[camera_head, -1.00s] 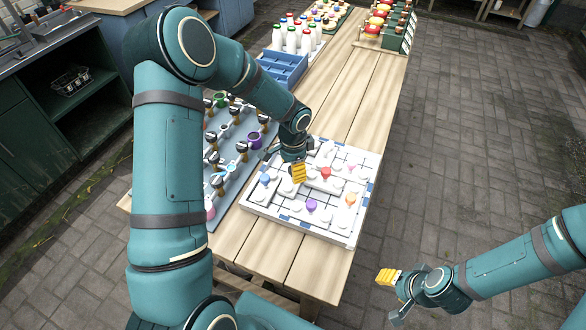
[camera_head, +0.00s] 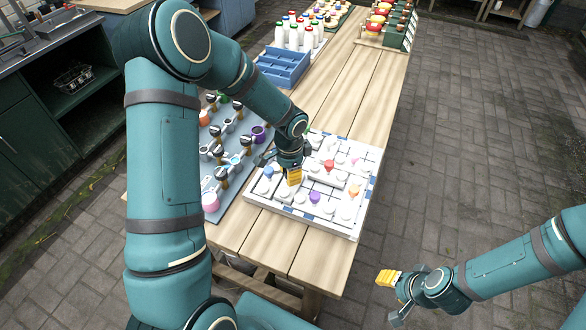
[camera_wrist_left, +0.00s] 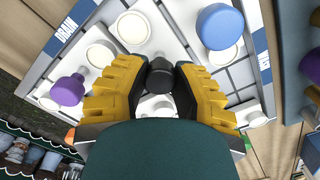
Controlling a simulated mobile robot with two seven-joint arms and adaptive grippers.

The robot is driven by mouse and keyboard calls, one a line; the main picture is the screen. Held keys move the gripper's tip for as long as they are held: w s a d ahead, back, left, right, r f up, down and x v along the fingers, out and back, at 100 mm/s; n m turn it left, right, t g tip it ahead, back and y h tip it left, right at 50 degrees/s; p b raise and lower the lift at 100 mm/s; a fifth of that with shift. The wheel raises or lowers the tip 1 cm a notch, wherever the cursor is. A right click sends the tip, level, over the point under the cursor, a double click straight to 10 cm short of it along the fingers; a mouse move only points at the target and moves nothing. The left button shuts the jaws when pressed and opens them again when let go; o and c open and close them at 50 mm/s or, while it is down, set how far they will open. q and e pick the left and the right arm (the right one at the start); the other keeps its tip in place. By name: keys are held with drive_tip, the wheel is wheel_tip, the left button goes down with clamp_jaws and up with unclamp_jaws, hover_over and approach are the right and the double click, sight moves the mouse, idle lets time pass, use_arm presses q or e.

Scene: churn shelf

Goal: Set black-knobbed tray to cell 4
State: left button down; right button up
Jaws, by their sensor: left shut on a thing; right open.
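The white gridded board (camera_head: 262,207) lies on the wooden table and carries white trays with coloured knobs. My left gripper (camera_head: 293,177) is over its near left part, pointing down. In the left wrist view its yellow fingers are shut on the black knob of the black-knobbed tray (camera_wrist_left: 158,72). The tray's body is mostly hidden by the fingers, and I cannot tell whether it touches the board. No cell number is readable, so I cannot tell which cell is cell 4. My right gripper (camera_head: 388,282) is open and empty, off the table at the lower right.
Neighbouring trays have a blue knob (camera_head: 268,171), a purple knob (camera_head: 314,197), a red knob (camera_head: 329,166) and an orange knob (camera_head: 353,190). A grey rack of cups (camera_head: 222,135) stands left of the board. A blue crate (camera_head: 283,66) and bottles stand farther back. Bare table lies in front.

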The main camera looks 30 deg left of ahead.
sight(288, 188)
use_arm(q)
drive_tip(key=shift+s+f, duration=0.1)
drive_tip(key=shift+s, duration=0.8)
use_arm(e)
drive_tip(key=shift+s+f, duration=0.2)
drive_tip(key=shift+s, duration=0.15)
use_arm(q)
drive_tip(key=c, duration=0.7)
unclamp_jaws()
drive_tip(key=shift+w+r, duration=0.1)
drive_tip(key=shift+r, duration=0.1)
wheel_tip(288, 188, up, 12)
drive_tip(key=shift+f, duration=0.15)
